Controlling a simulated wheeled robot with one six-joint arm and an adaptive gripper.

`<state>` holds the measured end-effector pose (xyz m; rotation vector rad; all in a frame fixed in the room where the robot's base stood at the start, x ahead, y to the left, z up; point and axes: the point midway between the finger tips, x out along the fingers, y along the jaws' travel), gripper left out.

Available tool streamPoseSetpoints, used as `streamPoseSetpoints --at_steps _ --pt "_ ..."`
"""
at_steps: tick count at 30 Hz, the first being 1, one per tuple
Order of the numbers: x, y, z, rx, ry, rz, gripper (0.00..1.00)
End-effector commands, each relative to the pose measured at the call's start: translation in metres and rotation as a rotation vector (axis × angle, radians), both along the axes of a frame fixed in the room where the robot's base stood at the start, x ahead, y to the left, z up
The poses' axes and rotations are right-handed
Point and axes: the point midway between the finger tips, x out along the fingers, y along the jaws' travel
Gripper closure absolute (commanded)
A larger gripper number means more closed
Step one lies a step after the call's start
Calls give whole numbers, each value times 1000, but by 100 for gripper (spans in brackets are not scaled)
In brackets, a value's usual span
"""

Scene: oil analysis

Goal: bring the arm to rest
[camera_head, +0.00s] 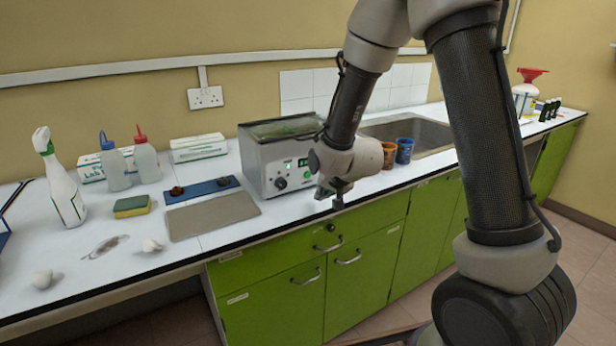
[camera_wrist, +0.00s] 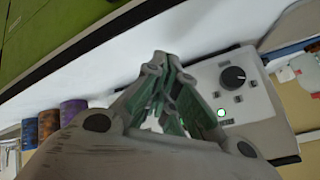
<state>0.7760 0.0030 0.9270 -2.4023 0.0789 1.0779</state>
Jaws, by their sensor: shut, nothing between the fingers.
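My arm reaches across the right half of the head view and bends down to the counter's front edge. My gripper (camera_head: 334,192) hangs near that edge, in front of the metal bath with a dial (camera_head: 268,168). In the wrist view my gripper (camera_wrist: 160,62) has its fingertips together with nothing between them. The bath's front panel with its black knob and green light (camera_wrist: 236,92) shows just beside the fingers. Whether the gripper touches the bath cannot be told.
The white counter (camera_head: 225,238) holds a grey plate (camera_head: 212,214), a sponge (camera_head: 131,206), a spray bottle (camera_head: 64,190) and two wash bottles (camera_head: 147,160). Brown (camera_head: 389,155) and blue (camera_head: 405,150) cups stand right of the bath, by the sink (camera_head: 425,132). Green cabinets (camera_head: 270,305) are below.

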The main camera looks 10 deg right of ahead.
Motion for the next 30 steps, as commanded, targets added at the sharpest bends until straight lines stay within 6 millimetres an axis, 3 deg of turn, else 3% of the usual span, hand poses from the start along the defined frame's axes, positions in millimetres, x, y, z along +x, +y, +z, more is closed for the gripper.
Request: streamPoseSetpoints --at_steps 5,8,11,17,21,27,30 --pt "-3 -4 9 -7 5 7 100" --pt "-14 -15 34 -28 22 31 100" --pt "-39 -35 69 -68 54 73 100" --pt "-118 -82 135 -178 142 175 100" --pt "-187 -112 167 -261 209 241 100" --pt "-275 -142 189 -350 296 306 100" --pt "-301 -148 193 -373 324 323 100"
